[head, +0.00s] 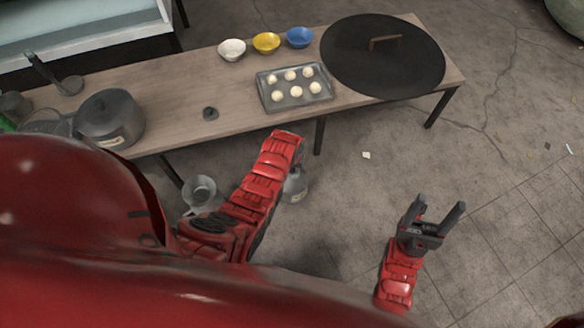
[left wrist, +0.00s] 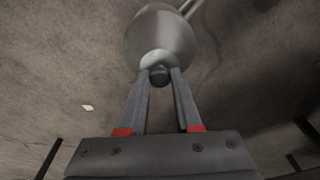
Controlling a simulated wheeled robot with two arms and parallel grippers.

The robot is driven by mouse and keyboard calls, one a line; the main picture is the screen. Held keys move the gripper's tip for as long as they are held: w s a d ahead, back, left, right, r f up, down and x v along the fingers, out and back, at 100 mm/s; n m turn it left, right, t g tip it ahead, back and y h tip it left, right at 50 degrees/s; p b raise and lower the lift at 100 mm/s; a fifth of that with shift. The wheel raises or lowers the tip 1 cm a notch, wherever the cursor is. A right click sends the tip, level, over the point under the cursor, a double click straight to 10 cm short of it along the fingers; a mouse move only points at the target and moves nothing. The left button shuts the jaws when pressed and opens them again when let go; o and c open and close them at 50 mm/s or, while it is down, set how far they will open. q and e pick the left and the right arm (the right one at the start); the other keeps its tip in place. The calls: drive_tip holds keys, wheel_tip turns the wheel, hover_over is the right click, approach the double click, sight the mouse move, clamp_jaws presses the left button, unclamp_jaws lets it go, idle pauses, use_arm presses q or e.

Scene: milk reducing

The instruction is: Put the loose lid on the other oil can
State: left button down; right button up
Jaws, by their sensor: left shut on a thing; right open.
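A grey metal oil can (head: 296,186) shows low beside the table, partly behind my left arm. In the left wrist view, a grey can (left wrist: 165,35) has a small dark cap or knob (left wrist: 159,76) at its near end. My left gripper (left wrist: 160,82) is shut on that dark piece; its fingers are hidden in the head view. Another grey vessel (head: 199,188), with a wide top and handle, shows left of my left forearm, below the table edge. A small dark lid-like piece (head: 210,113) lies on the table. My right gripper (head: 440,212) is open and empty over the floor.
The wooden table (head: 172,122) carries a grey pot (head: 108,118), a tray of dough balls (head: 294,102), white (head: 232,49), yellow (head: 266,42) and blue (head: 300,37) bowls, and a large dark disc (head: 382,75). The floor at right is mostly clear.

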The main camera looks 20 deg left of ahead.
use_arm(q)
drive_tip(key=shift+c, duration=0.2)
unclamp_jaws()
idle(0.3)
drive_tip(key=shift+r+p, duration=2.95)
drive_tip(key=shift+r, duration=0.55)
clamp_jaws()
drive_tip(key=shift+f, duration=0.2)
